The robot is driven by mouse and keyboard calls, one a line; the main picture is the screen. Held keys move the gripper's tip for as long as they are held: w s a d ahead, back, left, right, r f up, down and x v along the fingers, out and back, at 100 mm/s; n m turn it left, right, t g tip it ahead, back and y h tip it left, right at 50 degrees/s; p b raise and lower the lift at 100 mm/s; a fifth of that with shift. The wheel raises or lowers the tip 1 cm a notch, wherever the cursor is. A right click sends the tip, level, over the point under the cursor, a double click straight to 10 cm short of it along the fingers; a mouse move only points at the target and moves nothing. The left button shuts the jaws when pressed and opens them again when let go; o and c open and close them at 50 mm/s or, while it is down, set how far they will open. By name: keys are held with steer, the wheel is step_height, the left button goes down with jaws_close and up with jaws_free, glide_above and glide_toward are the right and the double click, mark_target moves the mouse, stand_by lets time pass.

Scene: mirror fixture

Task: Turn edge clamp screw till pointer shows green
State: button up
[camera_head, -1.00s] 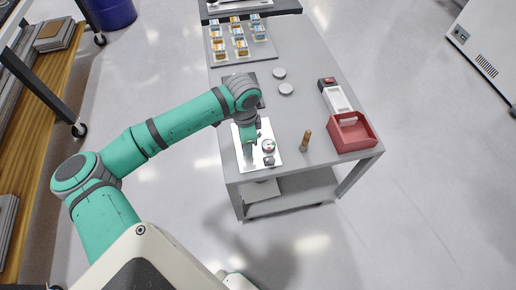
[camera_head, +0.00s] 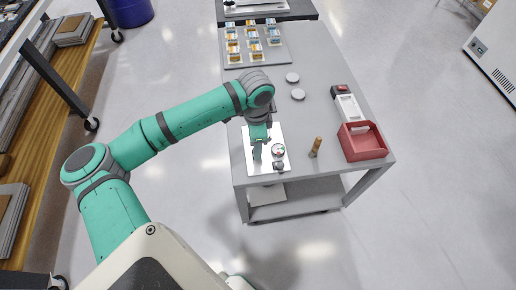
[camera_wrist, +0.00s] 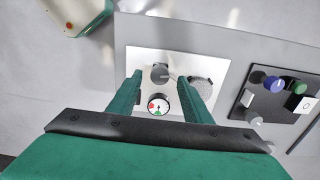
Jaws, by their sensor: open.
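A pale metal plate (camera_head: 252,167) lies near the front left of the grey table; it also shows in the wrist view (camera_wrist: 140,58). On it is a small round white dial (camera_head: 278,150) with red and green marks, clear in the wrist view (camera_wrist: 158,105); its pointer is too small to read. A dark grey knob (camera_wrist: 160,73) stands beside the dial. A lighter round grey part (camera_wrist: 202,88) is partly hidden by one finger. My gripper (camera_wrist: 161,85) is open above the plate, its fingers either side of the knob and dial. I cannot tell whether they touch anything.
A black panel (camera_wrist: 258,112) with coloured knobs lies beside the plate. A wooden-handled tool (camera_head: 316,146) stands right of the plate. A red bin (camera_head: 364,146), two grey discs (camera_head: 295,86) and a tray of small boxes (camera_head: 280,58) occupy the table. Its centre is mostly clear.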

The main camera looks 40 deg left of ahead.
step_height(320, 180, up, 8)
stand_by(0.4)
steer(key=shift+w+d+r, duration=0.1)
steer(key=shift+w, duration=0.05)
stand_by(0.4)
